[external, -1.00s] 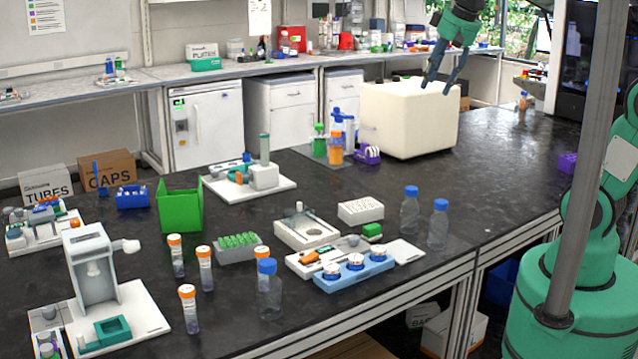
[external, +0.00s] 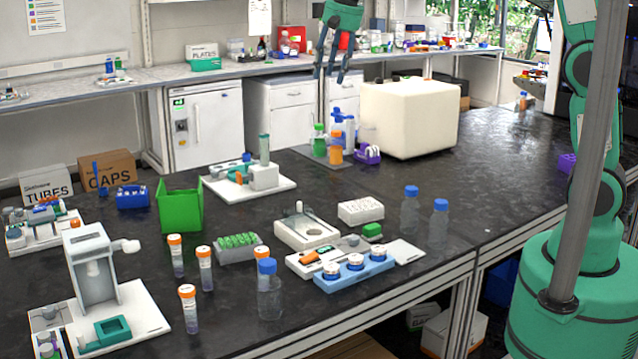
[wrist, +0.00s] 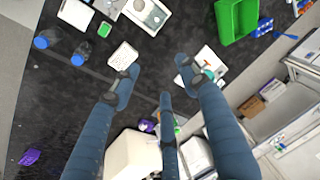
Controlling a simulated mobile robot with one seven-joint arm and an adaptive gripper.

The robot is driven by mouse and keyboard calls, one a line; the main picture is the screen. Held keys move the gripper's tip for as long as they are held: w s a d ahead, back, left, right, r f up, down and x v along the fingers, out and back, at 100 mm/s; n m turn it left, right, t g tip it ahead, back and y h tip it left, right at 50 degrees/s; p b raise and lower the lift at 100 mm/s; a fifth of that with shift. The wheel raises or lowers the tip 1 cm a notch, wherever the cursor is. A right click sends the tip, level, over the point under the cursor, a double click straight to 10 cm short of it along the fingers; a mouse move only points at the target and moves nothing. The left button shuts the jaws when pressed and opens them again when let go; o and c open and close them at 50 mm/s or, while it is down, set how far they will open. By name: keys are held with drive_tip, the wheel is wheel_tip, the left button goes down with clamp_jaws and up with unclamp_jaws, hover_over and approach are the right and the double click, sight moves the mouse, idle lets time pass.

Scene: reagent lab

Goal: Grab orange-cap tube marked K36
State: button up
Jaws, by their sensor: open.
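Each has a white label, too small to read, so I cannot tell which is K36. My gripper (external: 331,72) is open and empty, high above the back of the bench, well behind and to the right of the tubes. Its blue fingers (wrist: 157,88) are spread in the wrist view. I make out no orange-cap tube in the wrist view.
A blue-capped bottle (external: 269,297) stands close right of the tubes. A white box (external: 408,122) stands at the back. The bench's right side is mostly clear.

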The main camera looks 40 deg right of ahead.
drive_tip(key=w+a+f+p, duration=0.1)
drive_tip(key=w+a+f, duration=0.15)
drive_tip(key=a, duration=0.35)
drive_tip(key=w+a+f+p, duration=0.1)
drive_tip(key=w+a+f, duration=0.15)
drive_tip(key=a, duration=0.25)
drive_tip(key=m+g+h+p, duration=0.1)
drive_tip(key=m+g+p, duration=0.15)
drive_tip(key=p, duration=0.25)
hover_over(174, 237)
drive_tip(key=shift+n, duration=0.45)
drive_tip(key=f, duration=2.5)
drive_tip(key=shift+w+d, duration=0.2)
drive_tip(key=shift+d, duration=0.05)
drive_tip(key=shift+s+a+f, duration=0.25)
drive_tip(key=shift+a+f, duration=0.05)
drive_tip(key=shift+f, duration=0.1)
drive_tip(key=shift+f, duration=0.1)
drive_tip(key=shift+f+b, duration=0.5)
drive_tip(key=shift+f, duration=3.65)
drive_tip(key=shift+f, duration=0.1)
